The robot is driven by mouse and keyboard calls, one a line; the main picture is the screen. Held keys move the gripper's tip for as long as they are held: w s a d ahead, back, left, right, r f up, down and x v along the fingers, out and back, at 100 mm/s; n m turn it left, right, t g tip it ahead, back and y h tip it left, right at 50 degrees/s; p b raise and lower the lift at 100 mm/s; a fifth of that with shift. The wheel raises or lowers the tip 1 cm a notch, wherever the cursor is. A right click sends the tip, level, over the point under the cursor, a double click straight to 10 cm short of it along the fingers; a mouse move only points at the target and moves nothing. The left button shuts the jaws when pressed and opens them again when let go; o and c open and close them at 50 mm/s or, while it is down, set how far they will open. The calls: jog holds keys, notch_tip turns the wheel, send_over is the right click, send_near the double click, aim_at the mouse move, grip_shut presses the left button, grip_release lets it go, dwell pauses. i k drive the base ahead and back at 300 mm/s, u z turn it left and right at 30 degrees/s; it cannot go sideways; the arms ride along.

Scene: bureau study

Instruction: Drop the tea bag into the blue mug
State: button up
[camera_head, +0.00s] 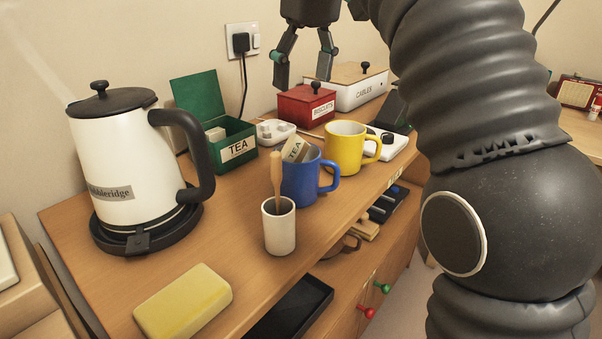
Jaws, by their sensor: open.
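The blue mug (301,187) stands upright on the wooden bureau top, its handle to the right. A pale tea bag packet (295,150) marked TEA sticks up tilted from the mug's mouth; its lower part is hidden by the rim. My gripper (305,84) is at the top of the picture, above and behind the mug, near the red biscuit box. Its two fingers are spread apart and nothing is between them. The green tea box (238,146) stands open behind and left of the mug, with pale packets inside.
A white kettle (120,165) stands at left. A pale cup (280,230) with a wooden stick is just in front of the mug; a yellow mug (343,150) is behind it. The red biscuit box (305,107) and cables box (350,85) stand at the back. A yellow sponge-like block (183,303) lies in front.

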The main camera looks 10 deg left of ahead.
aim_at(307, 176)
jog(key=k, duration=1)
